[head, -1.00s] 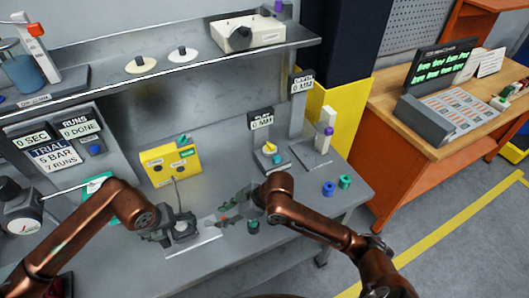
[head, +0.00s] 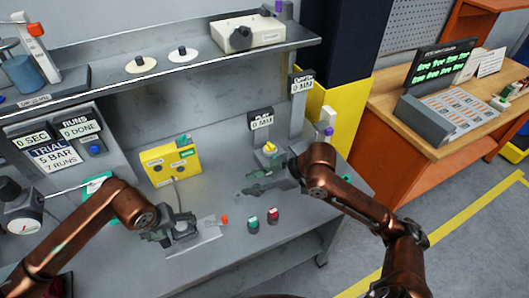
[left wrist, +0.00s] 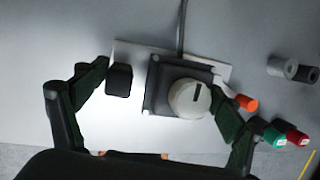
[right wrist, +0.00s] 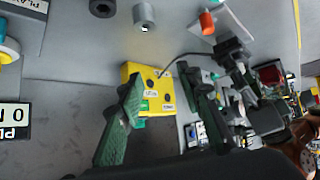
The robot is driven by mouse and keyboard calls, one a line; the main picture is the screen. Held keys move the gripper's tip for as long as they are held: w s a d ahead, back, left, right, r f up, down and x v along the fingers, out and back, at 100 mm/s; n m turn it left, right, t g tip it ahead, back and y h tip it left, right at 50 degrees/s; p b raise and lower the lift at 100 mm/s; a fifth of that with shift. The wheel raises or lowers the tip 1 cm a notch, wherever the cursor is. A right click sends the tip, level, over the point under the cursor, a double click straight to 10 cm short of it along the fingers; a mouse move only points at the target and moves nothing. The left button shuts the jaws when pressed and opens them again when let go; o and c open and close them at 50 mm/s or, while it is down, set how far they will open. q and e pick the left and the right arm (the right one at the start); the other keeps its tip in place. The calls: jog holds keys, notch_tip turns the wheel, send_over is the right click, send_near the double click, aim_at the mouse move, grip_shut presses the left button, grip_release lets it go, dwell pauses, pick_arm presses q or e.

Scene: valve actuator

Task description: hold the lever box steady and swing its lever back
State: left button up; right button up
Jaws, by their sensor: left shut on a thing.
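The lever box (head: 183,228) is a small grey box on a white plate on the bench, with a cable to the yellow box behind. In the left wrist view it (left wrist: 157,85) shows a round pale dial with a dark mark and a black block beside it. An orange-tipped part (left wrist: 246,102), apparently the lever end, sticks out on the right, and also shows in the head view (head: 224,219). My right gripper (head: 262,185) is open and empty above the bench, apart from the box.
The yellow box (head: 170,163) with green tabs stands behind. A small gauge with a yellow knob (head: 270,149) stands behind my right gripper. A shelf (head: 160,73) runs above.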

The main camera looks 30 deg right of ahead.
aim_at(216, 221)
jog(key=w+d+r+m+t+h, duration=0.1)
jog(key=w+d+r+t, duration=0.2)
jog(key=w+d, duration=0.4)
jog(key=shift+d+r+m, duration=0.35)
jog(key=shift+d+m, duration=0.05)
jog(key=shift+d, duration=0.2)
jog(key=shift+c, duration=0.3)
